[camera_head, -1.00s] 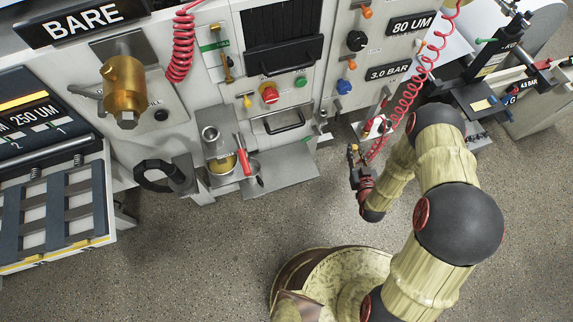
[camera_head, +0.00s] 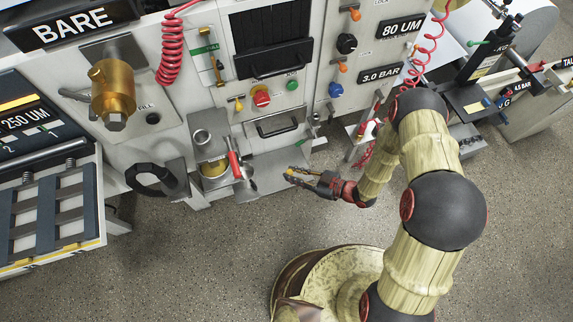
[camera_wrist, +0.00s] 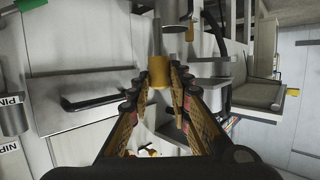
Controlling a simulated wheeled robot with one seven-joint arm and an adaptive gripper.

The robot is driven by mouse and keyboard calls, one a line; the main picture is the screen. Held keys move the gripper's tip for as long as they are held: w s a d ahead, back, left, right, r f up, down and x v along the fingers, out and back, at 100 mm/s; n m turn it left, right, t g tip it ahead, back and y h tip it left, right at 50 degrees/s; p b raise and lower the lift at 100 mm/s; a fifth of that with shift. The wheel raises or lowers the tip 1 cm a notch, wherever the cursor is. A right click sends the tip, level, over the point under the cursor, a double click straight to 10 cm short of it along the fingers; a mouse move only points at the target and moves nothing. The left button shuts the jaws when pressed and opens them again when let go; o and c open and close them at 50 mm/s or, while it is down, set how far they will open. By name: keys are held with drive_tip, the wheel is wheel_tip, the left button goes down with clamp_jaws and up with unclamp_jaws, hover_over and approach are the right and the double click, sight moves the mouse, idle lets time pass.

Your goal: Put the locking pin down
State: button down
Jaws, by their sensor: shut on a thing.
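My gripper (camera_head: 305,177) points left, in front of the grey shelf (camera_head: 262,186) at the machine's lower front. It is shut on the locking pin, which shows as a small yellow piece (camera_head: 298,170) at the fingertips. In the wrist view my gripper (camera_wrist: 158,88) has its two fingers on either side of the pin's yellow end (camera_wrist: 159,73). A thin grey shaft extends beyond that end. The fingers partly hide the pin, and I cannot tell whether it touches anything. A grey cylinder (camera_wrist: 174,10) appears just beyond it in the wrist view.
A red-handled tool (camera_head: 234,164) stands by a metal pot (camera_head: 215,180) left of the shelf. A drawer handle (camera_head: 277,125) sits above the shelf. A brass valve (camera_head: 113,90) and a black ring (camera_head: 150,180) project farther left. The floor (camera_head: 200,260) in front is clear.

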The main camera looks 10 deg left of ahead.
drive_tip(key=shift+w+a+f+b, duration=0.7)
drive_tip(key=shift+w+f+b, duration=0.3)
drive_tip(key=shift+w+f, duration=0.85)
drive_tip(key=shift+w+a+f+b, duration=0.75)
drive_tip(key=shift+w+f+b, duration=0.3)
drive_tip(key=shift+w+f, duration=0.8)
drive_tip(key=shift+w+a+f+b, duration=0.85)
drive_tip(key=shift+w+f, duration=0.6)
drive_tip(key=shift+f, duration=0.75)
drive_tip(key=shift+d, duration=0.15)
drive_tip(key=shift+f+b, duration=0.15)
drive_tip(key=shift+b, duration=0.15)
drive_tip(key=c, duration=1.6)
unclamp_jaws()
drive_tip(key=shift+c, duration=0.2)
